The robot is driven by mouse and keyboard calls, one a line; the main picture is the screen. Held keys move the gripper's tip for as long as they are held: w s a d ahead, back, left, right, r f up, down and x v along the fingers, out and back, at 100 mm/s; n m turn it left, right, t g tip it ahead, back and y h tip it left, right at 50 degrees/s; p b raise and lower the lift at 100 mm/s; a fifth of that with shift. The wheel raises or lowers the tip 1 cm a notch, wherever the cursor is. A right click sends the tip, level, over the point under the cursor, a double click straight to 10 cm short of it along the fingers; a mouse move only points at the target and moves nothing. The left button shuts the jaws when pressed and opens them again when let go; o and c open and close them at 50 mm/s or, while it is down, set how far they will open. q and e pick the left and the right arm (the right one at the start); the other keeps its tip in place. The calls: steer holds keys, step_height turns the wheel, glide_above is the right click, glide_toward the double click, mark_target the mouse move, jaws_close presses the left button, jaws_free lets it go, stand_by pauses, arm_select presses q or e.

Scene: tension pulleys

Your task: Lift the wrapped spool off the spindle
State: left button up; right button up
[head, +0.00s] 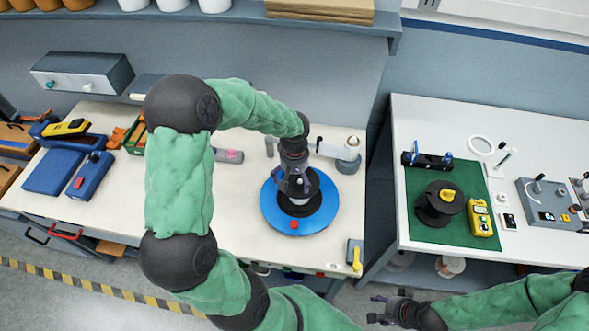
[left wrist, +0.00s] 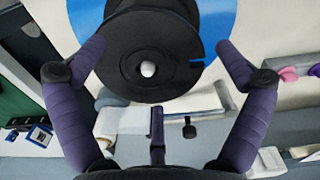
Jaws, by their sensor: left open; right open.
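A black spool (head: 318,203) sits over a blue round base (head: 277,217) on the left bench. In the left wrist view its dark flange (left wrist: 180,80) fills the upper middle, with the pale spindle tip (left wrist: 148,69) at its centre. Any wrapping on it cannot be made out. My left gripper (head: 297,187) is above the spool and partly hides it. In the left wrist view its two purple fingers (left wrist: 160,52) are spread wide, one on each side of the flange, with nothing between them gripped. My right gripper (head: 378,309) is open and empty at the bottom, in front of the benches.
A second dark spool (head: 434,207) with a yellow knob stands on a green mat (head: 465,238) on the right bench, beside a yellow meter (head: 481,218). A grey-capped post (head: 348,160) stands close behind the blue base. Blue cases (head: 53,172) lie far left.

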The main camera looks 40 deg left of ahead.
arm_select(q)
steer(key=shift+f, duration=1.05)
